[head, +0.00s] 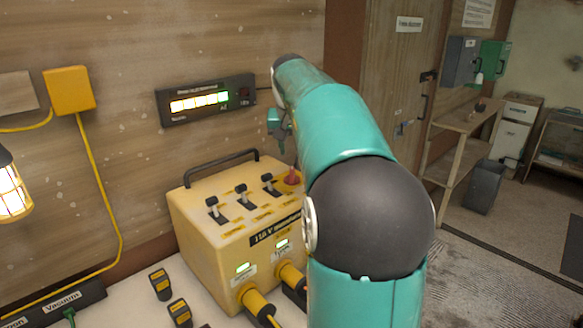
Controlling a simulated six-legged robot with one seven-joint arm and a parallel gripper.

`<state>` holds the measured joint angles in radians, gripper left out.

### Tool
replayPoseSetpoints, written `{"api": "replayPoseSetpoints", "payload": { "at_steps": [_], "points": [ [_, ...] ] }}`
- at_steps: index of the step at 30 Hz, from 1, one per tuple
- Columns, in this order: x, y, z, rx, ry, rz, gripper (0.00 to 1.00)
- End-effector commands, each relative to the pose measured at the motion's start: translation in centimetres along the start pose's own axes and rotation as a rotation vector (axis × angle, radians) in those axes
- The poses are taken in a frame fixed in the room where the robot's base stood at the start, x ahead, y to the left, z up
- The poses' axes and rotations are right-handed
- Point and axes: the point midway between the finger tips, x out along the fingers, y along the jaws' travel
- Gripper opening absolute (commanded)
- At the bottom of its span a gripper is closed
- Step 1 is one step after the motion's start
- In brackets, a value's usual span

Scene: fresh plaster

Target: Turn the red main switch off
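The yellow box (215,262) with a black carry handle stands on the pale worktop against the wood wall. Several black toggle levers line its top. The red switch (292,178) is at the right end of that row, partly hidden by my teal arm. My gripper (283,150) hangs beyond the arm, just above and slightly left of the red switch. A gap seems to lie between them. Its fingers are small and partly covered, so their opening is unclear.
A display (207,100) with lit bars hangs on the wall. Yellow plugs (256,303) sit in the box's front. Black-and-yellow blocks (160,284) and a power strip (60,303) lie left. A lit lamp (12,190) hangs far left. Shelves stand right.

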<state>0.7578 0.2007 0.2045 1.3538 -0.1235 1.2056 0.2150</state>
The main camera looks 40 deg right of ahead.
Motion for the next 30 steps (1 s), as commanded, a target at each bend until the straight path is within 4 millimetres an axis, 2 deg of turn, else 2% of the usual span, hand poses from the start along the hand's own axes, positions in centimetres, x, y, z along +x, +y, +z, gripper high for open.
{"api": "replayPoseSetpoints", "payload": {
  "at_steps": [1, 6, 12, 18, 24, 25, 30],
  "points": [
    [1.2, 0.0, 0.1, 0.0, -0.004, 0.0, 0.35],
    [4.7, -0.1, 0.0, 0.0, -0.005, -0.001, 0.35],
    [7.8, -0.2, -0.1, -0.001, -0.003, -0.001, 0.35],
    [8.8, -0.3, -0.3, -0.001, -0.001, -0.002, 0.35],
    [8.9, -0.3, -0.3, -0.001, -0.001, -0.002, 0.35],
    [8.9, -0.3, -0.3, -0.001, -0.001, -0.002, 0.34],
    [8.9, -0.3, -0.3, -0.001, -0.001, -0.002, 0.0]
  ]
}}
